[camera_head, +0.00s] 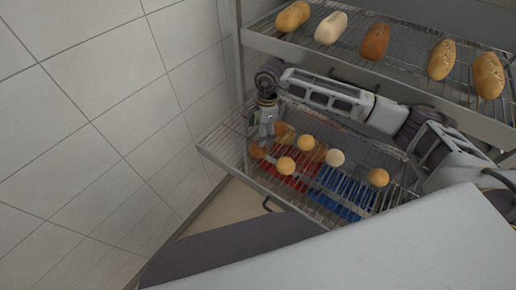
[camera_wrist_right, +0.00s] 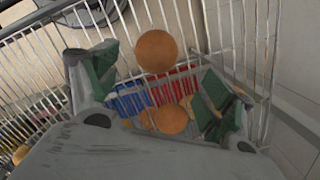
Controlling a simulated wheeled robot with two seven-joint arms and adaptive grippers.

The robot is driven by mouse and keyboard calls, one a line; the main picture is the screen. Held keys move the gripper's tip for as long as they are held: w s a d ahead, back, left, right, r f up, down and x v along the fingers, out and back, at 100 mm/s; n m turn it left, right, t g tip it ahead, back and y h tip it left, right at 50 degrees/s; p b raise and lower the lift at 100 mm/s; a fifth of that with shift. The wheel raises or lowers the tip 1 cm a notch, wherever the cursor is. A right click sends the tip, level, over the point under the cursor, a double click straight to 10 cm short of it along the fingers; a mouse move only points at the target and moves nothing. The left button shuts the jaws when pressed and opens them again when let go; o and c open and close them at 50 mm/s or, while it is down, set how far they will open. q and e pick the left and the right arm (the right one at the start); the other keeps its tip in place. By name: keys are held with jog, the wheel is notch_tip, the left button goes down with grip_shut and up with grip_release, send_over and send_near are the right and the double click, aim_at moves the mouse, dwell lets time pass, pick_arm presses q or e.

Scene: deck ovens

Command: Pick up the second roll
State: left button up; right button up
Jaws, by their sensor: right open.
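Several round rolls lie on the lower wire shelf (camera_head: 222,152), among them a golden roll (camera_head: 306,142), a pale roll (camera_head: 335,157), another golden roll (camera_head: 285,164) and one farther right (camera_head: 378,177). I cannot tell which is the second roll. My right gripper (camera_head: 263,137) points down over the left end of this shelf, by some rolls it partly hides. In the right wrist view its green-padded fingers (camera_wrist_right: 158,78) are spread and empty. One orange-brown roll (camera_wrist_right: 156,51) shows beyond and between the fingertips; another (camera_wrist_right: 172,119) shows nearer the palm. My left gripper is not in view.
An upper wire shelf (camera_head: 345,52) with several long loaves hangs above my right arm. Red (camera_head: 290,178) and blue (camera_head: 340,192) crates show through the lower shelf. A tiled wall (camera_head: 100,110) stands close on the left.

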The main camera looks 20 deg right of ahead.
aim_at(258, 149)
jog(key=shift+a+f, duration=0.2)
jog(key=shift+f, duration=1.45)
jog(key=shift+s+a+f+p, duration=0.1)
jog(key=shift+s+f+p, duration=0.05)
jog(key=shift+f+p, duration=0.4)
jog(key=shift+s+a+f+p, duration=0.1)
jog(key=shift+f+p, duration=0.2)
jog(key=shift+f, duration=0.35)
jog(key=shift+a+f+p, duration=0.1)
jog(key=shift+f+p, duration=0.2)
jog(key=shift+f, duration=1.05)
jog(key=shift+c, duration=0.5)
jog(key=c, duration=0.9)
